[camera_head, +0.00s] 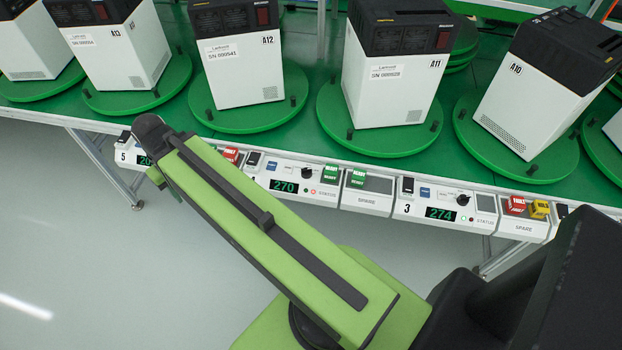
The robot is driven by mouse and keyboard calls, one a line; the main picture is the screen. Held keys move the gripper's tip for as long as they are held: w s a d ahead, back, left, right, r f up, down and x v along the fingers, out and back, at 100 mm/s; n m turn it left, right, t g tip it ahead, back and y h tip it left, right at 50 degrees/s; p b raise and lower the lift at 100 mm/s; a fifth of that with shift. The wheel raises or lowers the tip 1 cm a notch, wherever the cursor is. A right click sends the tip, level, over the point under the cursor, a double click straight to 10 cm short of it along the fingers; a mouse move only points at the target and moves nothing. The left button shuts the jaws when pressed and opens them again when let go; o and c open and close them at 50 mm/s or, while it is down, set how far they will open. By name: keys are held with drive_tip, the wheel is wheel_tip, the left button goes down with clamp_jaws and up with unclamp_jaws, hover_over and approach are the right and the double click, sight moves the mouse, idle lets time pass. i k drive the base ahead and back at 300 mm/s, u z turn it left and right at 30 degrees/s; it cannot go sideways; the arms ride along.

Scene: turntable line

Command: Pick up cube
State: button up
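Several small labelled cubes sit on the white control strip (365,200) along the front of the green bench. A red cube (514,205) marked FAULT and a yellow cube (538,208) marked HOLD stand side by side at the right. Green READY cubes (331,172) sit near the middle, one pair facing up near a darker green one (372,183). Another red cube (231,154) shows just behind my arm. My green arm reaches from the lower right to the upper left, over the strip. My gripper does not show, so whether it holds anything cannot be seen.
White-and-black machines (393,80) stand on round green turntables (375,140) behind the strip, labelled A10 to A13. Displays (284,186) and switches fill much of the strip. A metal bench leg (112,175) stands at the left. The pale floor (60,240) in front is clear.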

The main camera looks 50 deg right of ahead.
sight(330, 171)
drive_tip(key=u, duration=0.05)
drive_tip(key=k, duration=1.35)
drive_tip(key=u, duration=0.25)
drive_tip(key=i, duration=1.05)
drive_tip(key=u, duration=0.05)
